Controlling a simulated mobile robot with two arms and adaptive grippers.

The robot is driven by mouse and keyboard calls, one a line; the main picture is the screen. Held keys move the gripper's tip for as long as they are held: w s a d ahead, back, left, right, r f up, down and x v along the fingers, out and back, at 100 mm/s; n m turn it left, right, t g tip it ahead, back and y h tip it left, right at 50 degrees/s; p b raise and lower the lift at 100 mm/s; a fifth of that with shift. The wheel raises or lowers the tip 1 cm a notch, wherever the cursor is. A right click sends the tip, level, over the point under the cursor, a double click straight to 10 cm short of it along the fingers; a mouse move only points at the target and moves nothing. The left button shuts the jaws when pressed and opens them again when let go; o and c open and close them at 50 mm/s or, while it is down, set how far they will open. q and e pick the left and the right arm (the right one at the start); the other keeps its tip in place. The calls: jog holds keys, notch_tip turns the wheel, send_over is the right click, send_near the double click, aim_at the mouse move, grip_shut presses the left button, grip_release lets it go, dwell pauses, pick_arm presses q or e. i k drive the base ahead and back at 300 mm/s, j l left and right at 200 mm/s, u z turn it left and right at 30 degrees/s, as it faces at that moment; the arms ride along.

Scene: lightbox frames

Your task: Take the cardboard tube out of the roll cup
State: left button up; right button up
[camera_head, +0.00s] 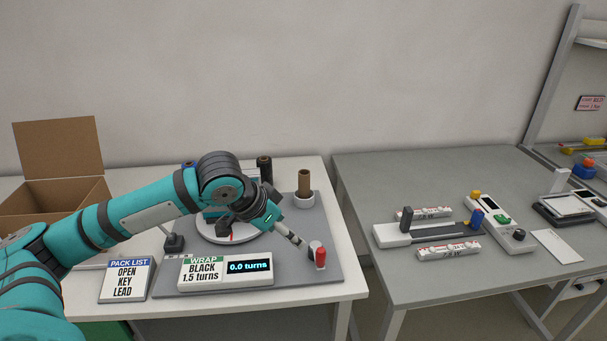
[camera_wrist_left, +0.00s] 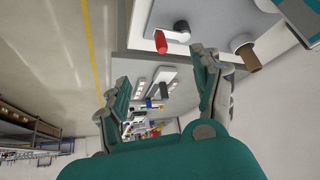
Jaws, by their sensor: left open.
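The brown cardboard tube (camera_head: 304,182) stands upright in the white roll cup (camera_head: 304,201) at the back right of the grey mat. The tube (camera_wrist_left: 248,58) and the cup (camera_wrist_left: 241,40) also show at the upper right of the left wrist view. My left gripper (camera_head: 268,214) is over the wrapping station, left of the cup and apart from it. In the left wrist view the gripper (camera_wrist_left: 163,88) has its fingers spread with nothing between them. My forearm and wrist hide part of the station. My right gripper is not in view.
A red-knobbed crank (camera_head: 320,257) stands at the mat's front right. The wrap display (camera_head: 225,271) and pack list card (camera_head: 126,279) are in front. A dark roll (camera_head: 265,168) stands left of the cup. An open carton (camera_head: 60,180) is at left. A gap separates the grey table (camera_head: 440,175).

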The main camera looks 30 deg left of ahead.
aim_at(305, 176)
jog(key=i+j, duration=0.9)
jog(key=i, duration=0.1)
